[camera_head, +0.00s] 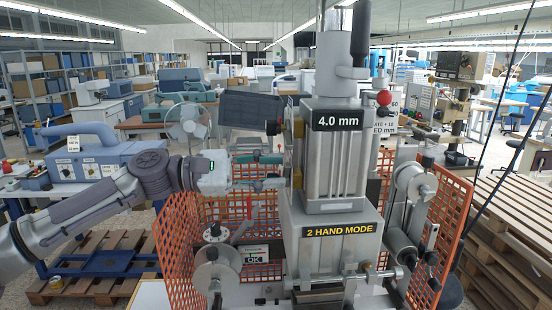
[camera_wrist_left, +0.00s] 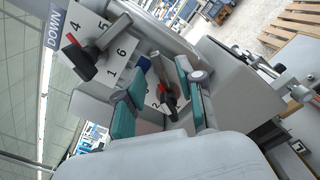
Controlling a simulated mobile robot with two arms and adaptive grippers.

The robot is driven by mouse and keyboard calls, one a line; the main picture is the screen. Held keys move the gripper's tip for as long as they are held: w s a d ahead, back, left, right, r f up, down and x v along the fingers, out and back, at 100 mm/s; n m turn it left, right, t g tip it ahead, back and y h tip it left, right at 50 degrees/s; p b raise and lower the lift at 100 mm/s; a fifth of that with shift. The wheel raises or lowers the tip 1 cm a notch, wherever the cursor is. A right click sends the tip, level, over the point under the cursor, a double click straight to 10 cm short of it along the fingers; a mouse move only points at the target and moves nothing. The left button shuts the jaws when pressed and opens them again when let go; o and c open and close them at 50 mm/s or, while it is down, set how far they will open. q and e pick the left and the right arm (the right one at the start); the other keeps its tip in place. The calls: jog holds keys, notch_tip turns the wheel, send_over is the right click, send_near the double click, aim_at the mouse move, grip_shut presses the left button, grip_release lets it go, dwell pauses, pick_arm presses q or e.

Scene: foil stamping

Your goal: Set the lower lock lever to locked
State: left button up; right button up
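My left gripper (camera_head: 268,172) reaches in from the left to the left side of the grey stamping machine (camera_head: 318,262). In the left wrist view its two teal-padded fingers (camera_wrist_left: 161,82) are spread apart. A dark lever with a red part (camera_wrist_left: 168,97) shows between the fingers, over a pale numbered plate. No contact with either finger is visible. A second black lever with a red part (camera_wrist_left: 88,58) sits on a white numbered plate (camera_wrist_left: 112,72) at upper left, near a "DOWN" label (camera_wrist_left: 54,30). I cannot tell which lever is the lower lock lever. My right gripper is not visible.
Orange mesh guards stand left (camera_head: 182,245) and right (camera_head: 455,210) of the machine. Rollers (camera_head: 218,275) are mounted at its lower left. A blue pallet truck (camera_head: 95,265) and wooden pallets (camera_head: 510,225) stand at the sides.

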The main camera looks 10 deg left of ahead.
pick_arm(q)
jog(key=shift+w+d, duration=0.1)
jog(key=shift+d, duration=0.2)
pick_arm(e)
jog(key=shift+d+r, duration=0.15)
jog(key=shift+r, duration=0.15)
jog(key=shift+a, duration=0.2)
pick_arm(q)
jog(key=shift+d, duration=0.1)
grip_shut()
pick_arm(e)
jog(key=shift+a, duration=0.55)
